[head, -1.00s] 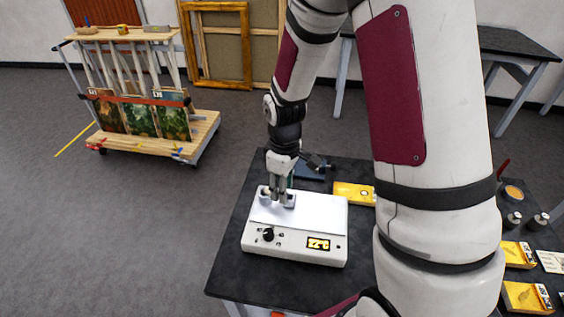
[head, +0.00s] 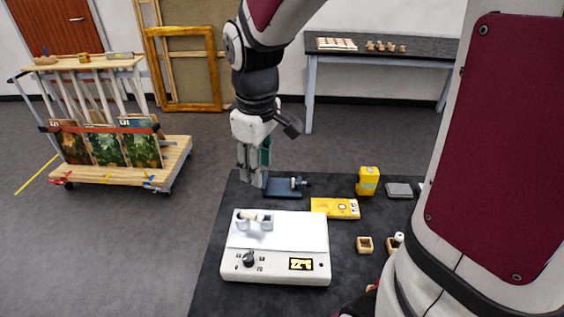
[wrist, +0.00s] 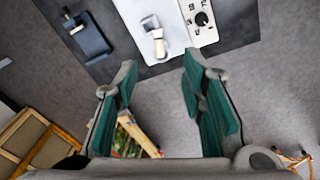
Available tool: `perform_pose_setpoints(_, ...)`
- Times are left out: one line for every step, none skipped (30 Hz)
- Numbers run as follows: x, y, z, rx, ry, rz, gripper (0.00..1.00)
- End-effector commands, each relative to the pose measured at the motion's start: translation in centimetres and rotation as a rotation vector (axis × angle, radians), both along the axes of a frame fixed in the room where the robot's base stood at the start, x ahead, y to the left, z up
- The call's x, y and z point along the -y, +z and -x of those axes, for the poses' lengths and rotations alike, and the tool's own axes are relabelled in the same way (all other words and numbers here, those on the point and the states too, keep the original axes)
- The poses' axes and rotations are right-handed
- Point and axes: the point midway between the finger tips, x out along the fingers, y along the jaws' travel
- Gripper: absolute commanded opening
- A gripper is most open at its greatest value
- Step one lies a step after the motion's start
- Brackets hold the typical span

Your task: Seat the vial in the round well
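A white device (head: 285,245) with a knob and a lit display stands on the dark table. Small grey metal holders (head: 267,223) sit on its top left. A pale, short piece (head: 247,214), possibly the vial, shows at these holders; it also appears in the wrist view (wrist: 158,44). I cannot tell whether it sits in a well, and no round well shows clearly. My gripper (head: 252,183) points down behind the device, near the table's back left edge. In the wrist view my gripper (wrist: 160,64) is open, with nothing between its green-padded fingers.
A dark blue fixture (head: 285,188) stands behind the device, close to my gripper. A yellow panel (head: 335,208), a yellow box (head: 367,181), a grey block (head: 398,190) and a small wooden cup (head: 365,245) lie to the right. A cart (head: 130,165) stands left on the floor.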

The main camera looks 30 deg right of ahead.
Motion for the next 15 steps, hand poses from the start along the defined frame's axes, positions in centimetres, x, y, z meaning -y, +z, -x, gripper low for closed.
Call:
perform_pose_setpoints(-0.1,1.8,1.0,0.043,-0.04,0.001,0.37)
perform_pose_setpoints(-0.2,2.7,1.7,0.063,-0.068,-0.001,0.37)
perform_pose_setpoints(-0.2,3.7,2.5,0.09,-0.106,-0.006,0.37)
perform_pose_setpoints(-0.3,4.5,3.2,0.109,-0.133,-0.01,0.37)
perform_pose_setpoints(-0.4,5.2,3.9,0.129,-0.16,-0.015,0.37)
perform_pose_setpoints(-0.4,6.1,4.8,0.155,-0.197,-0.023,0.37)
perform_pose_setpoints(-0.5,6.7,5.5,0.175,-0.224,-0.031,0.37)
perform_pose_setpoints(-0.6,7.2,6.2,0.194,-0.249,-0.039,0.37)
perform_pose_setpoints(-0.6,8.0,7.2,0.221,-0.285,-0.051,0.37)
perform_pose_setpoints(-0.7,8.4,7.9,0.239,-0.312,-0.061,0.37)
perform_pose_setpoints(-0.7,8.9,8.6,0.258,-0.336,-0.072,0.37)
perform_pose_setpoints(-0.8,9.4,9.6,0.281,-0.369,-0.087,0.37)
perform_pose_setpoints(-0.8,9.7,10.2,0.298,-0.391,-0.098,0.37)
perform_pose_setpoints(-0.9,10.0,10.8,0.313,-0.413,-0.109,0.37)
perform_pose_setpoints(-0.9,10.3,11.5,0.33,-0.438,-0.123,0.37)
